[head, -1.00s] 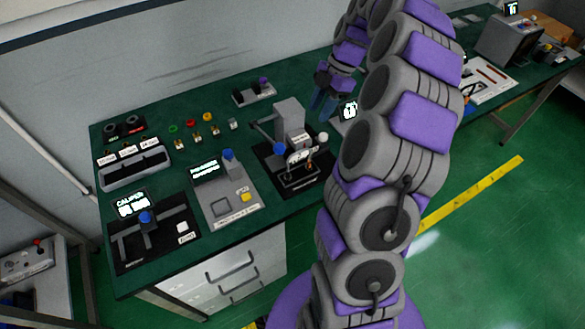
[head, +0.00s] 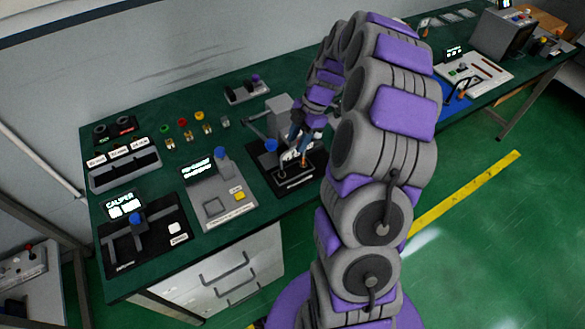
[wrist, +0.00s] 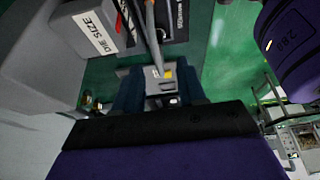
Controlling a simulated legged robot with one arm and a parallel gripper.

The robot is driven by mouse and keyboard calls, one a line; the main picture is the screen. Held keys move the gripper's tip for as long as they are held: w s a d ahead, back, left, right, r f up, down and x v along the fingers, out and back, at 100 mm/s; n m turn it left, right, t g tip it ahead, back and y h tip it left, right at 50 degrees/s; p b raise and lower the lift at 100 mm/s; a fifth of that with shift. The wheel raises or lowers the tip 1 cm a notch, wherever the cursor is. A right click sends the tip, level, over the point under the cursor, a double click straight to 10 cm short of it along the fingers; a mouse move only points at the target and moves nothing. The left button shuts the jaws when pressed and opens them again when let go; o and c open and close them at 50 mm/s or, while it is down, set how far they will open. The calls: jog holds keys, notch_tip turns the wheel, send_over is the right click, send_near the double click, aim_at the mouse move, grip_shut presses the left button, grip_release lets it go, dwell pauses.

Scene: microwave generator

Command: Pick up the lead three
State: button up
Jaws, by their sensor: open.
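I cannot tell which item is the lead three; no readable label names it. Small parts with green, red, yellow and pale tops stand in a row at the bench's back, including a red-topped one (head: 182,123) and a yellow-topped one (head: 199,116). My gripper (head: 299,136) is over the black-based press (head: 284,178), right of that row, partly covering it. In the wrist view my gripper (wrist: 160,86) has its dark blue fingers apart. A grey rod (wrist: 153,40) runs down toward the gap, and a grey panel with a yellow patch shows between the fingers. I see nothing held.
A grey block labelled DIE SIZE (wrist: 90,32) is close at upper left in the wrist view. The caliper station (head: 140,235), a grey measuring device (head: 218,200) and a slotted grey bin (head: 124,170) stand left on the green bench. A blue mat (head: 457,93) lies right.

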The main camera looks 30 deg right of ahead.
aim_at(294, 147)
jog(key=b+x, duration=0.1)
jog(key=x, duration=0.3)
jog(key=shift+w+d, duration=0.15)
jog(key=shift+w, duration=0.05)
jog(key=shift+a+f, duration=0.15)
jog(key=shift+a, duration=0.2)
grip_shut()
